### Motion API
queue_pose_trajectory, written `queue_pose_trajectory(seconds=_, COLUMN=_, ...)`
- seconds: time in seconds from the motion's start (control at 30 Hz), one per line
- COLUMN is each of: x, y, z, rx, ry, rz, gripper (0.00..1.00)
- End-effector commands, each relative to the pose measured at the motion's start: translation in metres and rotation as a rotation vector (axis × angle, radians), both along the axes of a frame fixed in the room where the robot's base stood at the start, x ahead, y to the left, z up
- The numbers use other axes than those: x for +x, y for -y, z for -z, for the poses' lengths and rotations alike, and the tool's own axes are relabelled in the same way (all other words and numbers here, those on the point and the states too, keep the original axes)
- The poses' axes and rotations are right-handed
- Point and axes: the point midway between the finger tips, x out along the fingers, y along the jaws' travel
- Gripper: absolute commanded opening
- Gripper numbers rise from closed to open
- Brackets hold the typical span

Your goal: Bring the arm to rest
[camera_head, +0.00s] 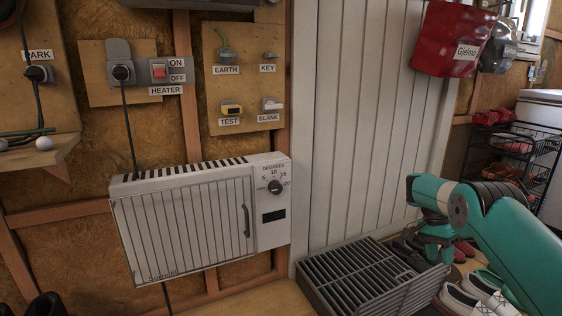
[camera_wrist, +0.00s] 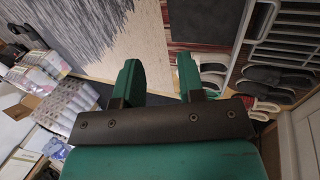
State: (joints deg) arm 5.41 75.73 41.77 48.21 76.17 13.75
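My teal arm (camera_head: 510,235) reaches in from the lower right in the head view. It bends at a dark joint, and my gripper (camera_head: 432,250) hangs at its far end near the dark slatted rack. The fingers are small and partly hidden there. In the wrist view my gripper (camera_wrist: 160,80) shows two green fingers standing well apart with nothing between them. Floor and a rug show beyond the fingers.
A slatted rack (camera_head: 365,284) and white shoes (camera_head: 470,300) are low near my gripper. A white heater (camera_head: 185,225) hangs on the left wall. A white panelled door (camera_head: 365,120) stands behind. A wire shelf (camera_head: 515,150) is at right. Boxes (camera_wrist: 62,98) lie left in the wrist view.

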Motion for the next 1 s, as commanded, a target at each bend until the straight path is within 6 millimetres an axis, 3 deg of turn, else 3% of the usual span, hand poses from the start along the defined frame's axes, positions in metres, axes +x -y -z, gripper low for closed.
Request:
queue_pose_trajectory(seconds=0.07, x=0.000, y=0.002, z=0.000, rx=0.000, ry=0.000, rz=0.002, gripper=0.36)
queue_pose_trajectory(seconds=0.33, x=0.000, y=-0.001, z=-0.029, rx=0.016, ry=0.013, rz=-0.100, gripper=0.36)
queue_pose_trajectory(seconds=0.57, x=0.000, y=-0.023, z=-0.065, rx=0.044, ry=0.033, rz=-0.253, gripper=0.36)
queue_pose_trajectory(seconds=0.83, x=-0.019, y=-0.076, z=-0.131, rx=0.110, ry=0.083, rz=-0.559, gripper=0.36)
queue_pose_trajectory(seconds=0.93, x=-0.044, y=-0.110, z=-0.163, rx=0.159, ry=0.117, rz=-0.736, gripper=0.36)
queue_pose_trajectory(seconds=1.0, x=-0.071, y=-0.136, z=-0.185, rx=0.203, ry=0.147, rz=-0.872, gripper=0.36)
